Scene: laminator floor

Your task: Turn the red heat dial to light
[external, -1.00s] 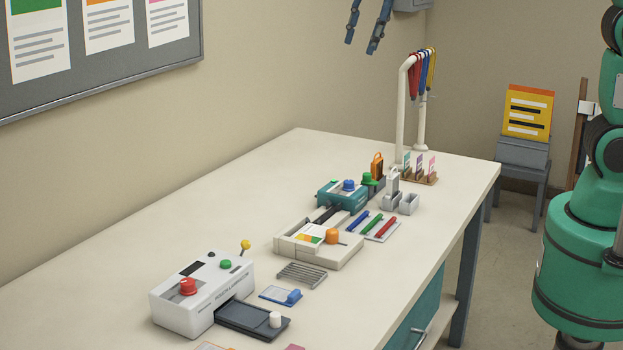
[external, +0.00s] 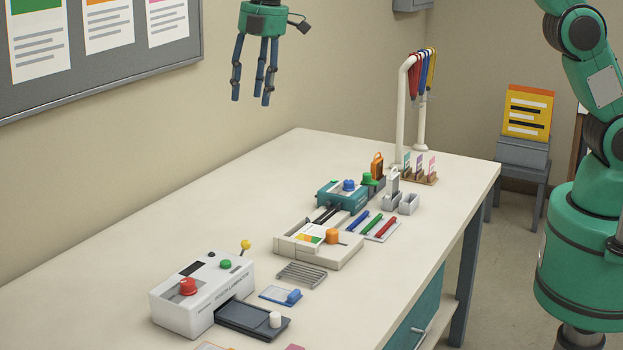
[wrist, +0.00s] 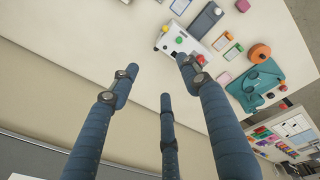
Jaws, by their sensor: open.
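The white laminator (external: 203,290) stands at the near left of the table in the external view. Its red dial (external: 188,287) sits on top at the left end; the dial's setting is too small to read. A green button (external: 226,265) and a yellow-knobbed lever (external: 245,245) are at its far end. My gripper (external: 253,99) is open and empty, its three fingers pointing down, high above the table and well apart from the laminator. In the wrist view the laminator (wrist: 184,45) and red dial (wrist: 165,28) lie beyond the spread fingers (wrist: 159,73).
A dark tray (external: 250,322) with a white knob sticks out from the laminator's front. A cream device with an orange knob (external: 332,236), a teal device (external: 330,195) and colored pens (external: 370,226) stand farther back. The table's left side is clear.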

